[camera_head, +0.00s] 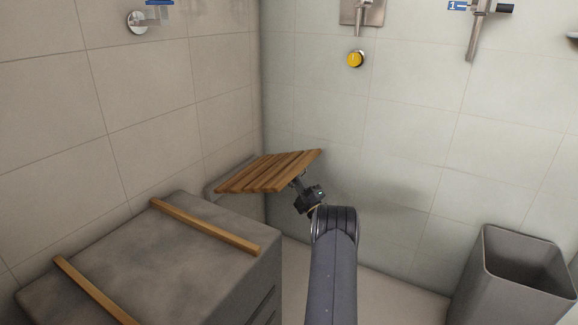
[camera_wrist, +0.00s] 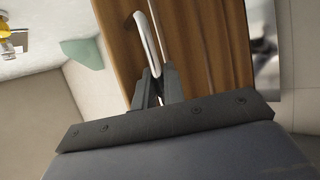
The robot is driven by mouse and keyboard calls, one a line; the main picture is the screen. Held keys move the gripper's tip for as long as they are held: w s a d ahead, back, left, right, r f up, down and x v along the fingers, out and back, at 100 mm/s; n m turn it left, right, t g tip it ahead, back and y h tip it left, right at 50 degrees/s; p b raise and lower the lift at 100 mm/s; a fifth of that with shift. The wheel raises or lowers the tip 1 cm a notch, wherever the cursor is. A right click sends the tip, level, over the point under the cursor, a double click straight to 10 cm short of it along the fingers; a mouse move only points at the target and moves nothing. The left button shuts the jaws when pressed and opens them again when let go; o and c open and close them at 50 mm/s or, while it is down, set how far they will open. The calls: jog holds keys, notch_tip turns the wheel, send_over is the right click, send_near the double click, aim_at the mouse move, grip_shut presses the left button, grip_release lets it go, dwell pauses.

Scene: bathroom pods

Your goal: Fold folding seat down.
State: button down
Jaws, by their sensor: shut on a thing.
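The folding seat (camera_head: 268,172) is a slatted wooden panel on the left wall, near the room corner. It stands out from the wall and is slightly tilted, its right end higher in the picture. My gripper (camera_head: 299,182) is at the seat's right edge, partly below it. In the wrist view, the seat's wooden slats (camera_wrist: 205,50) fill the middle. My gripper's fingers (camera_wrist: 158,88) are shut on a pale curved handle (camera_wrist: 149,40) in front of the wood. The seat's hinge at the wall is not clearly visible.
A grey cabinet (camera_head: 150,250) with two wooden strips stands at the left front, close to the seat. A grey bin (camera_head: 515,275) stands at the right. A yellow knob (camera_head: 355,59) is on the back wall. Floor between cabinet and bin is partly free.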

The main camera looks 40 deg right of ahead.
jog(key=shift+s+d+f+m+t+h, duration=0.15)
jog(key=shift+f+m+t+h, duration=0.15)
jog(key=shift+f, duration=0.4)
jog(key=shift+s+d+f+m+t+h, duration=0.15)
jog(key=shift+f+m+t+h, duration=0.2)
jog(key=shift+f, duration=0.4)
jog(key=shift+d+f+m+t+h, duration=0.15)
jog(key=shift+f+m+h, duration=0.25)
jog(key=shift+f, duration=0.3)
jog(key=c, duration=1.8)
grip_release()
jog(key=shift+f, duration=0.1)
jog(key=shift+p+v, duration=1.5)
jog(key=shift+v, duration=3.95)
jog(key=shift+s, duration=0.1)
